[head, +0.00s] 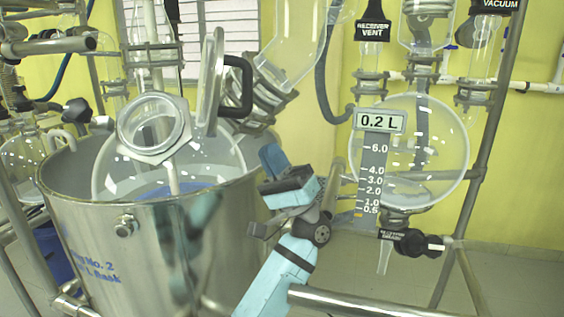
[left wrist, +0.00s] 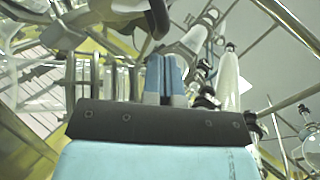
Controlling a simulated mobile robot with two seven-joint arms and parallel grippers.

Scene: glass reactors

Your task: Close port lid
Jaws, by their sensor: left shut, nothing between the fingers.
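The port (head: 155,127) is a round, clear-rimmed opening on top of the glass reactor vessel (head: 222,158). Its lid (head: 211,82) stands upright, swung open, at the right of the opening. A black handle (head: 238,88) sticks out from the lid's right side. My left gripper (head: 270,158) is right of the vessel, below and to the right of the handle, apart from it. Its blue fingers (left wrist: 165,78) are together and empty in the left wrist view. A dark curved piece near the top there looks like the handle (left wrist: 158,18). My right gripper is not in view.
The vessel sits in a steel bath (head: 150,240) with a raised rim. A round glass receiver (head: 425,150) with a 0.2 L scale (head: 380,122) is at the right. Glass pipework and clamps stand behind the lid. A steel rail (head: 370,303) crosses the lower right.

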